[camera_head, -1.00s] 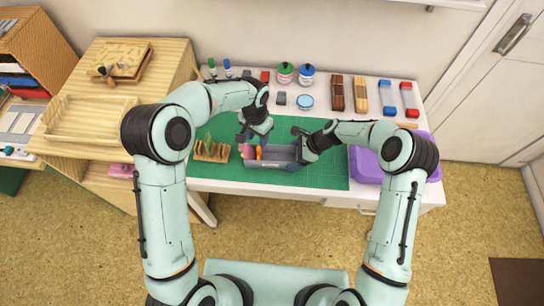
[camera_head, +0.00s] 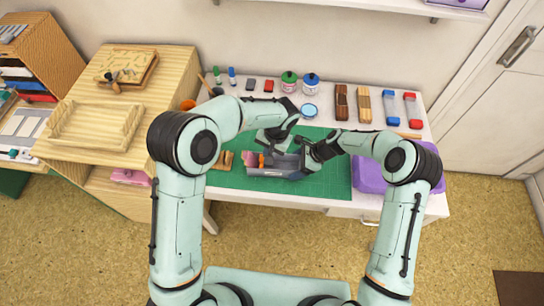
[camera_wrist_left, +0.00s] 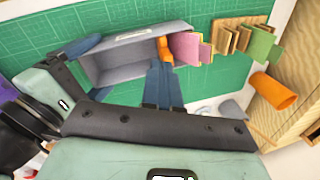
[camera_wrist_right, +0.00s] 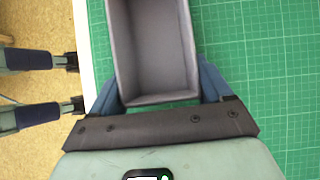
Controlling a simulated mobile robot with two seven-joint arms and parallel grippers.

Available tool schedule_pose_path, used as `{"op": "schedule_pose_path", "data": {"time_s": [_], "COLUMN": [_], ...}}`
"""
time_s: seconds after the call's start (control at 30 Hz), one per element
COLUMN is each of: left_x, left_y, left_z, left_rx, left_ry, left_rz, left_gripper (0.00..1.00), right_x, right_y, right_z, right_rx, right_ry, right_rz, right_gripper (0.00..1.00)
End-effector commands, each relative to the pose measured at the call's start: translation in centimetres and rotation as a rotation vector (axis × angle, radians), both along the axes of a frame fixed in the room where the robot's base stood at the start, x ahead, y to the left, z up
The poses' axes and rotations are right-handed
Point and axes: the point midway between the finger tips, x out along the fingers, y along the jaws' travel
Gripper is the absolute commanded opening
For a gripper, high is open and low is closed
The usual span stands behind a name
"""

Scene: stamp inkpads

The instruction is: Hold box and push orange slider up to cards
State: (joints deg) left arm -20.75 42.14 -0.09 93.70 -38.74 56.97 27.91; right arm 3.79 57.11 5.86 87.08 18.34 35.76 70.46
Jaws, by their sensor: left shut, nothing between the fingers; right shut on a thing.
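The grey open box (camera_head: 270,172) lies on the green mat, its long side facing me. My right gripper (camera_head: 303,158) is shut across its right end; the right wrist view shows fingers (camera_wrist_right: 157,82) on both side walls. The orange slider (camera_head: 261,160) stands inside near the left end; it also shows in the left wrist view (camera_wrist_left: 165,48). Pink cards (camera_wrist_left: 184,46) stand just beyond it, at the box's left end. My left gripper (camera_wrist_left: 164,68) is shut and empty, its tips close to the slider's box-interior side. I cannot tell whether they touch.
A wooden rack (camera_wrist_left: 234,37) with green cards (camera_wrist_left: 262,46) stands left of the box, near an orange cup (camera_wrist_left: 274,91). A purple tray (camera_head: 371,176) lies to the right. Jars and stamps line the back. Mat (camera_head: 325,190) in front is clear.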

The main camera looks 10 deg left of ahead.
Motion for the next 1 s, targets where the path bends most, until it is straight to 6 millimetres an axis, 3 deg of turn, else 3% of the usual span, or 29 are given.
{"op": "schedule_pose_path", "data": {"time_s": [0.3,0.6,0.77,1.0], "left_x": [-1.5,-1.8,-1.4,0.1], "left_y": [-3.7,-5.5,-5.0,-2.9], "left_z": [1.1,2.2,1.3,-2.1], "left_rx": [0.197,0.223,0.224,0.224], "left_ry": [-0.284,-0.482,-0.498,-0.495], "left_rz": [0.258,0.383,0.397,0.398], "left_gripper": [0.00,0.00,0.00,0.00], "right_x": [0.0,0.0,0.0,0.0], "right_y": [0.0,0.0,0.0,0.0], "right_z": [0.0,0.0,0.0,0.0], "right_rx": [0.000,0.000,0.000,0.000], "right_ry": [0.000,0.000,0.000,0.000], "right_rz": [0.000,0.000,0.000,0.000], "right_gripper": [0.52,0.52,0.52,0.52]}}
